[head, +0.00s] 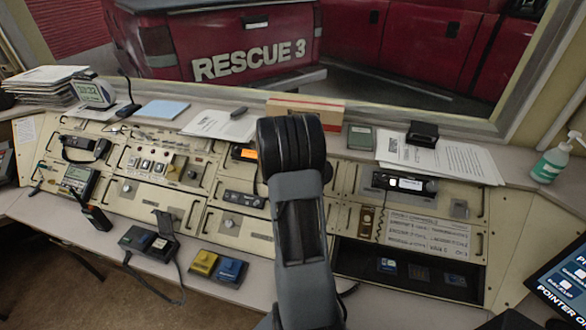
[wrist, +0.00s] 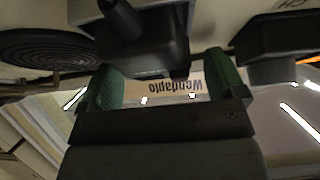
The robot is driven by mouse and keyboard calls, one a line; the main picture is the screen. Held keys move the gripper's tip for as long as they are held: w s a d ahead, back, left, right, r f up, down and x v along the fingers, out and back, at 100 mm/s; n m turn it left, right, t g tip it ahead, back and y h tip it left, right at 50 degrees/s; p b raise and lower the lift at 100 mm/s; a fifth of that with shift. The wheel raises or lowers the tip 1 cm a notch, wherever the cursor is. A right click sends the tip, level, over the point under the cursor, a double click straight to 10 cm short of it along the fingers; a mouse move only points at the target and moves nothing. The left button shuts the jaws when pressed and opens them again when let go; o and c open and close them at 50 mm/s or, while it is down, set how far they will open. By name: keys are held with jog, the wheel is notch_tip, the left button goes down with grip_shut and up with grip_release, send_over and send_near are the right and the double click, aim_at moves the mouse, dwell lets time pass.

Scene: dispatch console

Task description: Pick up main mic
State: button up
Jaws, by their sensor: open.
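My gripper (wrist: 166,66) is open in the wrist view, its two green-padded fingers spread apart. A dark block with a round stem (wrist: 145,40) shows between and just beyond the fingertips. It looks like the base and neck of a desk microphone, likely the main mic; its far end is cut off by the picture edge. I cannot tell if a finger touches it. In the head view my arm hides the gripper and this dark block. A black handset (head: 84,147) lies on the console's left side, and a handheld radio (head: 96,216) stands at the front left.
A cardboard box (head: 318,109) stands behind my arm; its printed side (wrist: 203,85) shows upside down in the wrist view. A round ribbed dark disc (wrist: 45,50) and another dark block (wrist: 282,35) flank the fingers. Papers (head: 440,157) lie right, below the window.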

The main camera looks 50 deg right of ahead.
jog(key=c, duration=1.1)
jog(key=shift+r, duration=0.15)
